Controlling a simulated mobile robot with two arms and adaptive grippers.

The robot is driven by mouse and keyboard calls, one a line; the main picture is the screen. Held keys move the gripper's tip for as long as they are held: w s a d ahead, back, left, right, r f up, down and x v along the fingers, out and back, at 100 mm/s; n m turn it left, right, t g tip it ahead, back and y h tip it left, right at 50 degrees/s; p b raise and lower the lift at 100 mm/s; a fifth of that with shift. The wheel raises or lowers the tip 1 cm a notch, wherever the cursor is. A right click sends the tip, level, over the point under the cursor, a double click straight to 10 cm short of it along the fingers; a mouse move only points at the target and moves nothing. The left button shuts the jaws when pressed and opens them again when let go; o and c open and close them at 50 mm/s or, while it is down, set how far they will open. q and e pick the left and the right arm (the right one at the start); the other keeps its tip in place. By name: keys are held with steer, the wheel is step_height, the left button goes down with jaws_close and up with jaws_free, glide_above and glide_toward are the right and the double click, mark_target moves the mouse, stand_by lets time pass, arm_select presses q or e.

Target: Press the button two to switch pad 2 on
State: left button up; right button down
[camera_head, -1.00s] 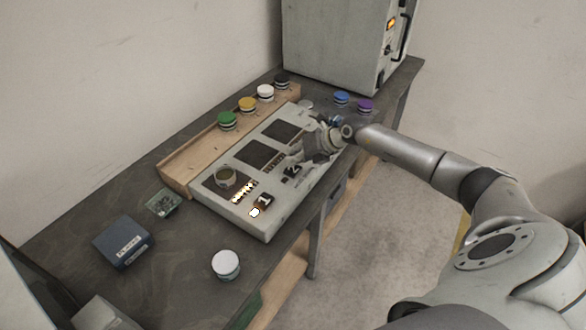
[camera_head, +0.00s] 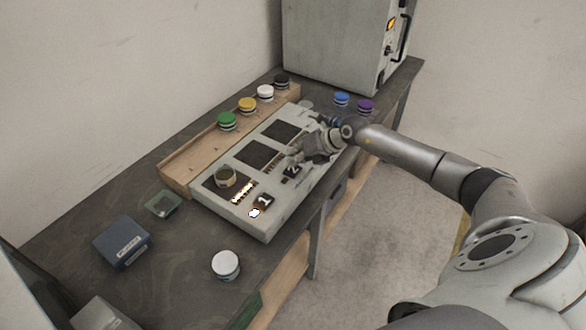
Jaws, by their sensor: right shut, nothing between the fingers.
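The grey panel (camera_head: 279,222) lies on the dark bench with three dark square pads in a row. Button two (camera_head: 291,171), a dark key marked 2, sits on the panel's right side beside the middle pad (camera_head: 257,156). My right gripper (camera_head: 297,155) is shut and empty, its fingertips low over the panel just above button two in the picture. I cannot tell whether they touch the button. Button one (camera_head: 264,202) is nearer, with a lit white lamp beside it. My left gripper is not in view.
A wooden ledge (camera_head: 178,170) behind the panel carries green, yellow, white and black-topped jars. Blue and purple-topped jars (camera_head: 365,106) stand beyond my gripper. A large grey cabinet (camera_head: 330,50) stands at the back. A white-topped jar (camera_head: 225,264) and blue box (camera_head: 123,243) are nearer.

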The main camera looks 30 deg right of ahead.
mark_target(295, 167)
steer(key=shift+f, duration=0.45)
steer(key=shift+f+b, duration=0.25)
steer(key=shift+b, duration=0.1)
stand_by(0.5)
steer(key=shift+r+p, duration=0.75)
steer(key=shift+p, duration=0.05)
step_height(295, 167, up, 6)
steer(key=p, duration=0.5)
